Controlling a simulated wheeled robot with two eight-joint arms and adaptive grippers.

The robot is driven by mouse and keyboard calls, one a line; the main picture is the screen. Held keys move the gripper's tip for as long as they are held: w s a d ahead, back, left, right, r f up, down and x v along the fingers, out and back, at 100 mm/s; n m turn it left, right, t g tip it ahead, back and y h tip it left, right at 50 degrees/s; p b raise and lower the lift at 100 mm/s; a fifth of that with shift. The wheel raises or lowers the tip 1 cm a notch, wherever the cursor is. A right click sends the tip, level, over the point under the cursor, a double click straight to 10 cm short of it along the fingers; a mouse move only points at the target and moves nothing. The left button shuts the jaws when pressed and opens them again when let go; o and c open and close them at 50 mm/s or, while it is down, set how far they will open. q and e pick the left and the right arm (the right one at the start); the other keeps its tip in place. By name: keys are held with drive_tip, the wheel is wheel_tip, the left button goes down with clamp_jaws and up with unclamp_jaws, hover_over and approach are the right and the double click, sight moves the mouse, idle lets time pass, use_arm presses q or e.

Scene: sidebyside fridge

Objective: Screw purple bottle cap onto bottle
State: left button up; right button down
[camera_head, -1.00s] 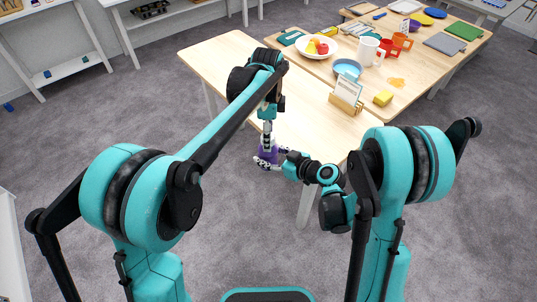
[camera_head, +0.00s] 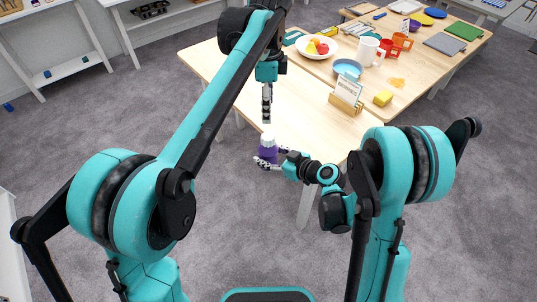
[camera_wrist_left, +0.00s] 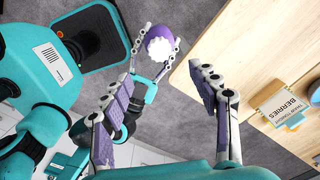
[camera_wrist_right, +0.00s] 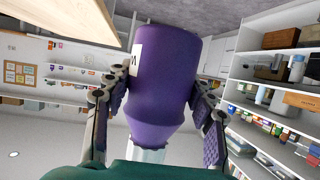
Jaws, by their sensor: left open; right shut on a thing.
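The purple bottle (camera_head: 267,154) is upright in my right gripper (camera_head: 273,158), beyond the table's near edge and above the floor. Its white cap (camera_head: 268,137) sits on top; I cannot tell how tight it is. The right wrist view shows the purple body (camera_wrist_right: 165,75) between both fingers, with the pale top (camera_wrist_right: 148,154) at the bottom of the picture. My left gripper (camera_head: 266,108) is open and empty above the cap, apart from it. The left wrist view looks down on the scalloped white cap (camera_wrist_left: 162,50), with the left fingers spread wide.
The wooden table (camera_head: 310,124) lies just beyond the bottle; its near part is bare. A card holder (camera_head: 346,104), a yellow sponge (camera_head: 383,98), a blue bowl (camera_head: 347,69) and a fruit plate (camera_head: 300,46) stand farther back. Open floor lies to the left.

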use_arm(q)
drive_tip(key=shift+a, duration=0.1)
drive_tip(key=s+a+f+n+t, duration=0.2)
drive_tip(key=s+a+n+t, duration=0.1)
drive_tip(key=s+a+n, duration=0.7)
drive_tip(key=s+a+f+n+t, duration=0.4)
drive_tip(key=s+a+f+n, duration=0.5)
drive_tip(key=s+f, duration=0.1)
drive_tip(key=shift+s, duration=0.6)
drive_tip(key=shift+f, duration=0.1)
